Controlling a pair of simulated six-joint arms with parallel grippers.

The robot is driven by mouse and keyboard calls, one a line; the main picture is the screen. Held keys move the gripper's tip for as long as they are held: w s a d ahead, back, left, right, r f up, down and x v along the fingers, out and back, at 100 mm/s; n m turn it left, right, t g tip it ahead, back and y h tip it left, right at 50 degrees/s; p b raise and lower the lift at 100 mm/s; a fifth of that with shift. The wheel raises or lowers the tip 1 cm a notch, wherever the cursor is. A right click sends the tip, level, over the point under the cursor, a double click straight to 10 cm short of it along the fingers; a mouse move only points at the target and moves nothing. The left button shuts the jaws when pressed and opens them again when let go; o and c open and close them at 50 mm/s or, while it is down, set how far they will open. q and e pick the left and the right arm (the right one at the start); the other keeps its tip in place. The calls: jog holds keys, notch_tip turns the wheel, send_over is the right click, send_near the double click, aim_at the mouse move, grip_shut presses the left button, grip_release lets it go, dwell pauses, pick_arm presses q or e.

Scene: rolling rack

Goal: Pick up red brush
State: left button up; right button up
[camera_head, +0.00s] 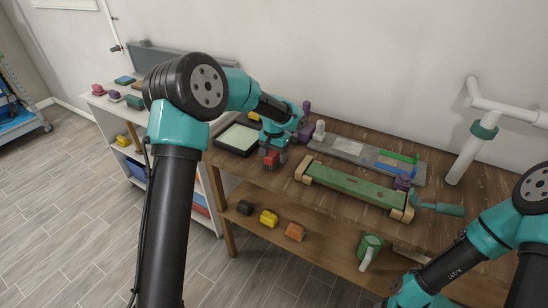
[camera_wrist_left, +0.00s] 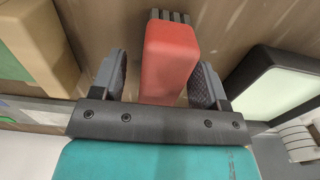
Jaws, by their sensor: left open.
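The red brush (camera_head: 271,158) lies on the wooden workbench top near its front left edge, beside a dark framed pad. In the left wrist view the red brush (camera_wrist_left: 168,55) is a red block with dark bristles at its far end. My left gripper (camera_head: 273,151) is over it. In the left wrist view my left gripper (camera_wrist_left: 161,72) is open, with one dark finger on each side of the red block. A gap shows on the left side; contact on the right side is hard to tell.
The framed pad (camera_head: 238,139) lies left of the brush. A green beam with wooden ends (camera_head: 352,184) lies to the right, with a grey board (camera_head: 346,147) behind. Yellow (camera_head: 268,218), orange and black blocks sit on the lower shelf.

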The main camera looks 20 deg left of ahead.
pick_arm(q)
notch_tip(320, 180, down, 2)
jog(key=shift+f, duration=0.1)
dwell(0.4)
jog(key=c, duration=1.1)
jog(key=shift+r, duration=0.2)
jog(key=shift+r, duration=1.3)
jog(key=s+d+r, duration=0.1)
jog(key=s+d, duration=0.1)
jog(key=s, duration=0.5)
jog(key=s+d+r, duration=0.1)
jog(key=s+d, duration=0.2)
jog(key=s, duration=0.5)
jog(key=shift+d, duration=0.3)
jog(key=shift+r, duration=0.1)
